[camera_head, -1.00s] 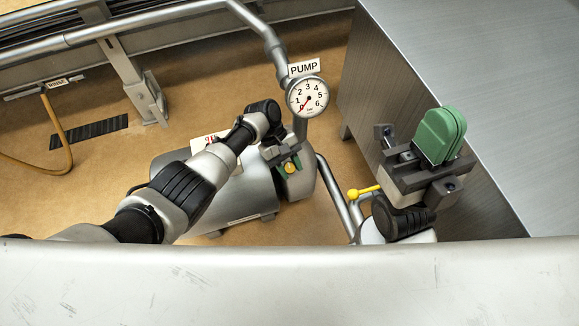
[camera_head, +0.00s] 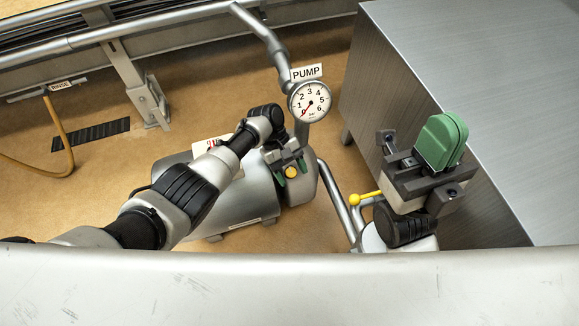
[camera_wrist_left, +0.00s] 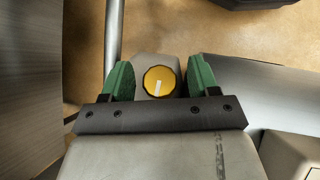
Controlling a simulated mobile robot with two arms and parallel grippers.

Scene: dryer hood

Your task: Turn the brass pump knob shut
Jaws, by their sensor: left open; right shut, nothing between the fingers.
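The brass pump knob (camera_head: 291,172) is a small round yellow knob on the grey pump. In the left wrist view the knob (camera_wrist_left: 159,81) carries a white pointer line, close to vertical and leaning slightly. My left gripper (camera_head: 291,174) is open over the knob. In the left wrist view the green fingers of my left gripper (camera_wrist_left: 160,82) stand one on each side of the knob, with gaps. My right gripper (camera_head: 441,140) is shut and empty, raised at the right. The gauge (camera_head: 310,101) under the PUMP sign (camera_head: 307,72) has its red needle near 0.
A yellow-handled lever (camera_head: 363,197) on grey pipes lies between the pump and my right arm. A steel cabinet (camera_head: 480,90) fills the right. A yellow hose (camera_head: 62,135) hangs at the left below the RINSE label (camera_head: 61,85). A pale ledge (camera_head: 290,290) crosses the front.

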